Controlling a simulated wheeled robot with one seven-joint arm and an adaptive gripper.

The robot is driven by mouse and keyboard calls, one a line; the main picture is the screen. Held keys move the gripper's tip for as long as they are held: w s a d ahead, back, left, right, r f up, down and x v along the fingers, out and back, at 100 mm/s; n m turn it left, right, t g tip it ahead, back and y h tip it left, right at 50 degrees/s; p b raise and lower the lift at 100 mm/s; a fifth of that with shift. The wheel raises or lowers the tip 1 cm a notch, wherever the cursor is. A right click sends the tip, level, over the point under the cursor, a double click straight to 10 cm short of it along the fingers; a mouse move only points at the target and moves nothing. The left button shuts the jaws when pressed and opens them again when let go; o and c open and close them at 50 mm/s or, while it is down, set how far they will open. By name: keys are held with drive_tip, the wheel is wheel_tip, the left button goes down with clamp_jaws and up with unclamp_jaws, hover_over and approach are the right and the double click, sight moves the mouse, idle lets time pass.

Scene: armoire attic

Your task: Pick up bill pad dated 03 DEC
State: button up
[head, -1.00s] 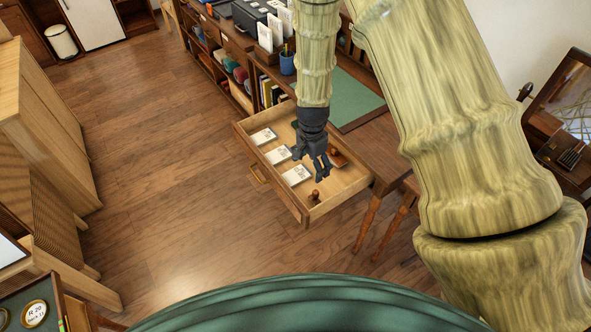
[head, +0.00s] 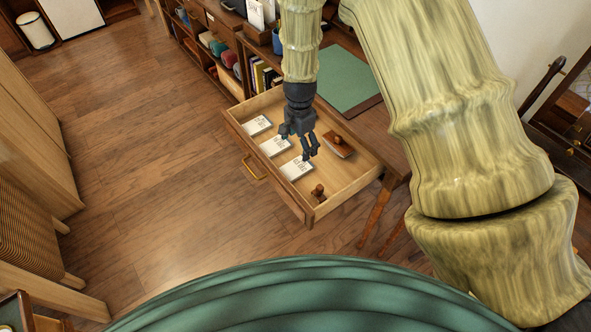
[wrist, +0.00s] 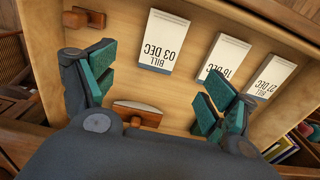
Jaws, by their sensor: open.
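The bill pad dated 03 DEC (wrist: 163,42) is a white block lying flat in the open wooden drawer, its print upside down in the wrist view. In the head view it is the nearest of the row of pads (head: 297,168). My gripper (head: 309,150) is open and empty above the drawer, close to this pad's far edge in the picture. In the wrist view the open fingers (wrist: 155,88) are spread below the pad in the picture, with nothing between them but drawer floor and a wooden stamp. The pad is fully visible there.
Pads dated 16 DEC (wrist: 223,60) and 27 DEC (wrist: 270,78) lie beside it in the drawer (head: 345,186). A small upright stamp (head: 318,193) stands near the front corner. A wooden blotter-like stamp (head: 338,146) lies towards the back. The desk (head: 385,140) borders the drawer.

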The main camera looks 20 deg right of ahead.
hover_over(297, 167)
drive_tip(key=shift+d+f+p, duration=0.15)
drive_tip(key=shift+f+p, duration=0.1)
drive_tip(key=shift+f, duration=1.1)
drive_tip(key=shift+d+f+p, duration=0.1)
drive_tip(key=shift+f+p, duration=0.1)
drive_tip(key=shift+f, duration=1.15)
drive_tip(key=shift+a+f+p, duration=0.15)
drive_tip(key=shift+f+p, duration=0.2)
drive_tip(key=shift+f, duration=0.6)
drive_tip(key=shift+a+f+p, duration=0.1)
drive_tip(key=shift+f+p, duration=0.2)
drive_tip(key=shift+f, duration=1.45)
drive_tip(key=c, duration=1.1)
